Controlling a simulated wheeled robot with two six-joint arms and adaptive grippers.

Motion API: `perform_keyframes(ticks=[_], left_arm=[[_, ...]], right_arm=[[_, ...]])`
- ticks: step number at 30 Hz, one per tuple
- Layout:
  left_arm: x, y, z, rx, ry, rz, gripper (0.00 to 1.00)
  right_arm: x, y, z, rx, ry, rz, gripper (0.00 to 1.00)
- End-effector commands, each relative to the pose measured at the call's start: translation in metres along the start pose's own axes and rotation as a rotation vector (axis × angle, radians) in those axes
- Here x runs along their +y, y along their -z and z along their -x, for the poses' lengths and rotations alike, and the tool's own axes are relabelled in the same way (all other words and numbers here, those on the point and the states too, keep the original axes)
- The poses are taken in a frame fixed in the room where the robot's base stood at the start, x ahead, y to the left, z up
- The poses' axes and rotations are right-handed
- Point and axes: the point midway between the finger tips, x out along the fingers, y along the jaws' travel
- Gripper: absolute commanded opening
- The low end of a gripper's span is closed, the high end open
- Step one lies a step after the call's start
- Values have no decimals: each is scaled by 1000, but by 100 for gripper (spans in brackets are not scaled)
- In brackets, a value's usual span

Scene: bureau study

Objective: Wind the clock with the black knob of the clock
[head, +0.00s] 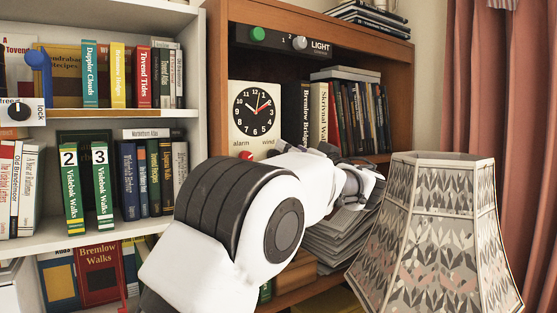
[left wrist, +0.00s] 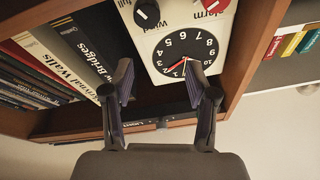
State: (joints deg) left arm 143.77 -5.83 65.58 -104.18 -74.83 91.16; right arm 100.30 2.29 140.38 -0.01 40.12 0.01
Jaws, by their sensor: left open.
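The white clock (head: 241,91) stands on the wooden shelf, with a black dial (head: 257,110) and a red alarm knob (head: 246,155). In the head view my arm hides the place under the word "wind". In the left wrist view the clock appears upside down, with its dial (left wrist: 186,52), the black wind knob (left wrist: 147,13) and the red knob (left wrist: 212,4) at the top edge. My left gripper (left wrist: 158,76) is open and empty, its fingers apart before the clock. The black knob lies past the fingertips, between their lines. The left gripper (head: 312,150) is partly hidden in the head view. My right gripper is not in view.
Books (head: 320,116) stand right of the clock, and a paper stack (head: 338,238) lies below. A patterned lampshade (head: 432,235) stands close on the right. A light panel (head: 282,41) is above the clock. A white bookcase (head: 100,236) is at left.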

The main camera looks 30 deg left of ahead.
Motion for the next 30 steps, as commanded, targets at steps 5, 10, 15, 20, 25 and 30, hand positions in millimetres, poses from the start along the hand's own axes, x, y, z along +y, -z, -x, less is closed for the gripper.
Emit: perform_keyframes(ticks=[5,10,15,20,25,30], left_arm=[[16,-47,7,152,-18,212,58],[14,-43,-6,142,-15,211,58],[13,-35,-38,140,-14,210,58],[13,-33,-65,139,-14,209,58],[15,-35,-74,142,-16,209,58],[15,-36,-74,142,-16,209,58]], right_arm=[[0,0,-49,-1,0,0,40],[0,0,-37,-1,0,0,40],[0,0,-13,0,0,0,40],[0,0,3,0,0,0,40],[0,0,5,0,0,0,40],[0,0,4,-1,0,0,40]])
